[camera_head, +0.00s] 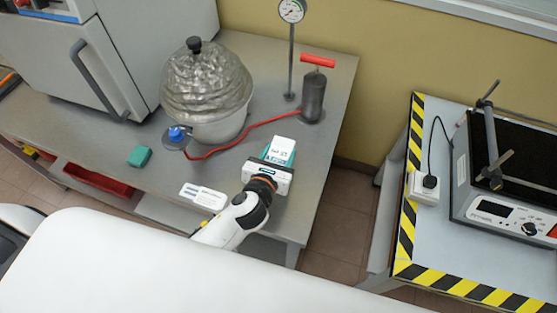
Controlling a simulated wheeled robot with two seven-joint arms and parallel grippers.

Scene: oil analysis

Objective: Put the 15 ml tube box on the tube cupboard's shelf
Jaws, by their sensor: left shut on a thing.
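My left gripper (270,170) reaches over the right part of the grey bench from below. It is shut on a small white and teal box (281,150) with a printed label on top, which looks like the 15 ml tube box. The gripper body hides the box's near side. I cannot tell whether the box touches the bench or is just above it. No tube cupboard shelf can be made out in this view. My right gripper is not in view.
A grey appliance (120,50) stands back left. A striped-edge table (432,240) with a heater (500,208) is right.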

